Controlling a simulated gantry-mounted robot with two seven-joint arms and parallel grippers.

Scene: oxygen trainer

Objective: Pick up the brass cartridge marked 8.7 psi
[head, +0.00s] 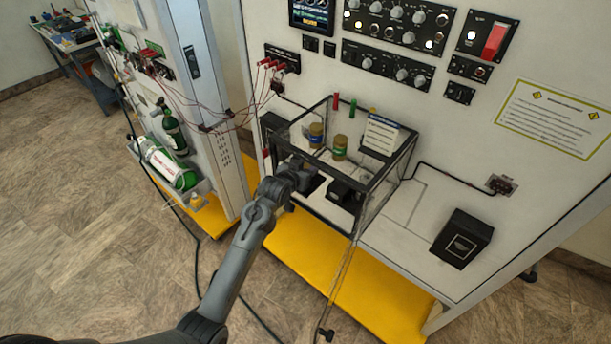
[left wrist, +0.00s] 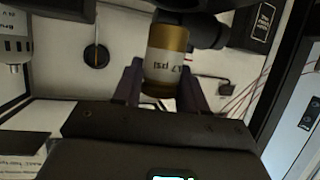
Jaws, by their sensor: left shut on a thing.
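In the left wrist view a brass cartridge (left wrist: 165,62) with a white label stands between the two fingers of my left gripper (left wrist: 161,88). The label's end reads "7 psi"; its first figure is unclear. My left gripper is shut on this cartridge. In the head view my left gripper (head: 308,178) reaches into the clear-walled box from the left. Two brass-coloured cartridges show there, one at the left (head: 316,134) and one to its right (head: 340,147). I cannot tell from the head view which one is held, and their labels are too small to read. My right gripper is not in view.
The clear box has a dark frame (head: 376,207) close around my gripper. A white sign (head: 381,134) stands at its right. A black block (head: 462,238) sits on the bench to the right. Red cables (head: 222,112) hang at the left, near green-and-white cylinders (head: 168,165).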

